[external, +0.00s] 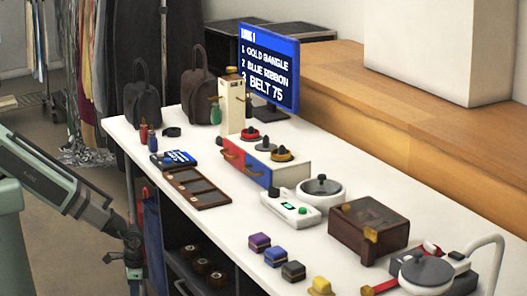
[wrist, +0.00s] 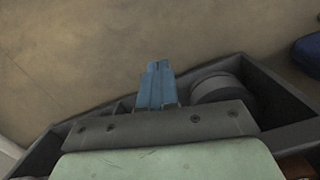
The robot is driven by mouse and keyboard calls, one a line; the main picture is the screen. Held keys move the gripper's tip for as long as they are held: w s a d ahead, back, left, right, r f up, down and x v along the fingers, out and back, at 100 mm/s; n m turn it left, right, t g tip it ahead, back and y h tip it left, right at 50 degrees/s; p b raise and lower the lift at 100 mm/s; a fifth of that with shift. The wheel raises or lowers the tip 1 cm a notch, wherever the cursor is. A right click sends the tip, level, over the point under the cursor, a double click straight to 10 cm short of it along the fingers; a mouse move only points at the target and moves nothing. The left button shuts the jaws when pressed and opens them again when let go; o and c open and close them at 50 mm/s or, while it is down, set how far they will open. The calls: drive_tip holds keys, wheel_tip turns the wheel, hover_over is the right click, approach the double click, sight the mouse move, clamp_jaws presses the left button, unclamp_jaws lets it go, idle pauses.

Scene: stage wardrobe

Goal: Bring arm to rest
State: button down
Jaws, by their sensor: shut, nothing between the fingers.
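My gripper (external: 136,283) hangs low in front of the table's left front edge in the external view, apart from the table and everything on it. The arm reaches in from the left, bent downward at the wrist. In the wrist view my gripper (wrist: 158,66) shows as blue fingers pressed together, with nothing between them. Brown floor lies beyond the fingertips.
The white table (external: 222,222) holds a screen (external: 270,67), a tan tower (external: 231,108), a brown tray (external: 198,188), a wooden box (external: 368,230) and several small boxes. Dark shelves with rolls stand beneath. Hanging clothes (external: 95,60) are behind. Floor left of the table is open.

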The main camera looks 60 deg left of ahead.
drive_tip(key=s+a+n+g, duration=0.1)
drive_tip(key=s+a+g, duration=0.1)
drive_tip(key=s+a, duration=0.5)
drive_tip(key=s+a+n+g, duration=0.2)
drive_tip(key=s+a, duration=0.4)
drive_tip(key=s, duration=0.7)
drive_tip(key=shift+s+a+r+g, duration=0.25)
drive_tip(key=shift+a+g, duration=0.15)
drive_tip(key=shift+g, duration=0.3)
